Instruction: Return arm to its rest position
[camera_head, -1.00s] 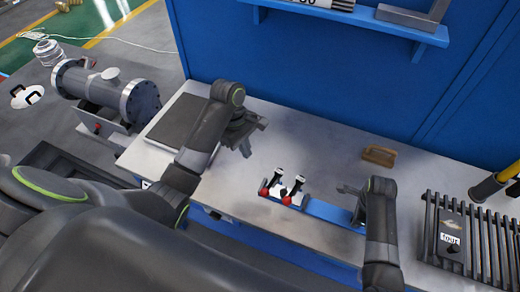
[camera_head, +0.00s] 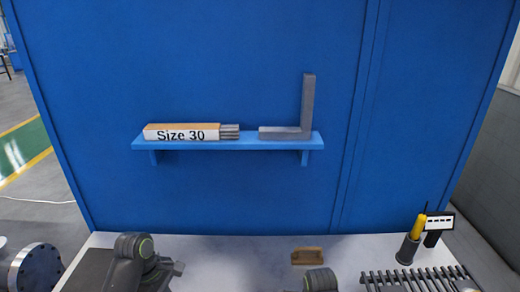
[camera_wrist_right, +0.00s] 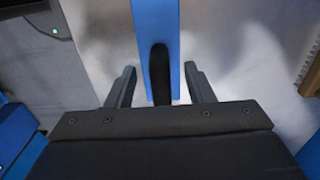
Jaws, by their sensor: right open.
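My left arm shows at the bottom of the head view, with its gripper (camera_head: 172,270) low over the bench, partly cut off by the frame edge; its jaw opening is unclear. My right arm (camera_head: 320,280) shows only as a small part at the bottom edge, and its gripper is outside that view. In the right wrist view my right gripper (camera_wrist_right: 160,70) is open, its two fingers apart. A blue bar (camera_wrist_right: 155,20) and a dark rounded piece (camera_wrist_right: 160,75) appear between the fingers, with no finger touching them.
A blue wall shelf (camera_head: 230,142) holds a "Size 30" box (camera_head: 182,133) and a grey square (camera_head: 307,105). On the bench (camera_head: 225,250) are a tan block (camera_head: 307,256), a slatted rack (camera_head: 420,279) and a cup with a yellow tool (camera_head: 407,250). A flanged cylinder (camera_head: 38,268) is at lower left.

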